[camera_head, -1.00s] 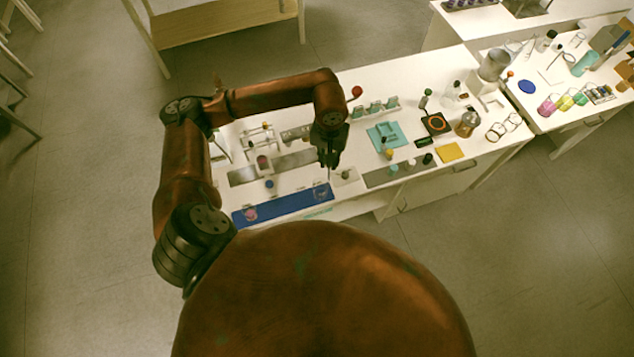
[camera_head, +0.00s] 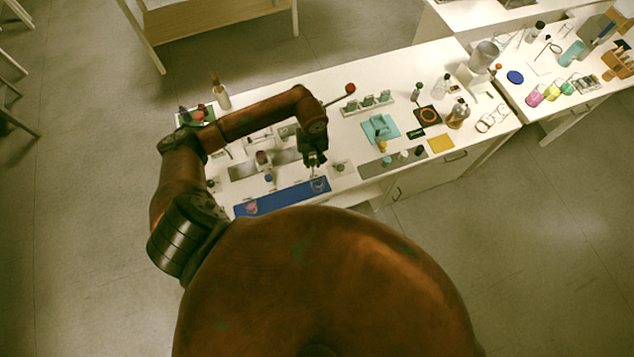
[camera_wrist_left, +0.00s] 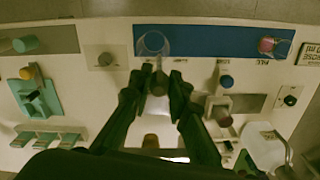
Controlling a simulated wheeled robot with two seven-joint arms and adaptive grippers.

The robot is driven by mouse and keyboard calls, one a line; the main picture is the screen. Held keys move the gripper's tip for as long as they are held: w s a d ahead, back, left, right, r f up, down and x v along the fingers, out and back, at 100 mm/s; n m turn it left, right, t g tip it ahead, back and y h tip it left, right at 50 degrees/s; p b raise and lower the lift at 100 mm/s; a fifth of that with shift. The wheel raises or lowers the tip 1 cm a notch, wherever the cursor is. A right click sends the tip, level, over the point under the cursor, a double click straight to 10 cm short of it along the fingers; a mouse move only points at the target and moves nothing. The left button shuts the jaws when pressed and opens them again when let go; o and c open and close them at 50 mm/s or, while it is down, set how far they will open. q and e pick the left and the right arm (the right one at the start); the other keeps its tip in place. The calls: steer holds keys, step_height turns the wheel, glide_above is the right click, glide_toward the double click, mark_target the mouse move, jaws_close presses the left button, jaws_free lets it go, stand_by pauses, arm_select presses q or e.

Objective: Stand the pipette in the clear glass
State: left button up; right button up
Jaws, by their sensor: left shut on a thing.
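My left gripper (camera_head: 314,160) is over the front of the table, near the right end of the blue mat. In the left wrist view the gripper (camera_wrist_left: 158,88) is shut on the pipette (camera_wrist_left: 158,80), a slim pale thing seen nearly end-on between the fingertips. The clear glass (camera_wrist_left: 152,44) stands on the blue mat just beyond the fingertips; it shows only faintly in the head view (camera_head: 318,185). The pipette's lower end is close to the glass, but I cannot tell whether it is inside. My right gripper is not in view.
The blue mat (camera_head: 280,198) also bears a glass with pink contents (camera_wrist_left: 268,44) at its other end. A teal stand (camera_head: 382,131) is farther right.

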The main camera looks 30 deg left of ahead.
arm_select(q)
steer(key=shift+f, duration=0.35)
steer(key=o, duration=0.5)
steer(key=shift+c, duration=0.2)
steer(key=shift+o, duration=1.4)
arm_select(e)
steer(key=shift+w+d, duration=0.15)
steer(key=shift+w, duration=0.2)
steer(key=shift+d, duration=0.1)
arm_select(q)
step_height(320, 180, up, 12)
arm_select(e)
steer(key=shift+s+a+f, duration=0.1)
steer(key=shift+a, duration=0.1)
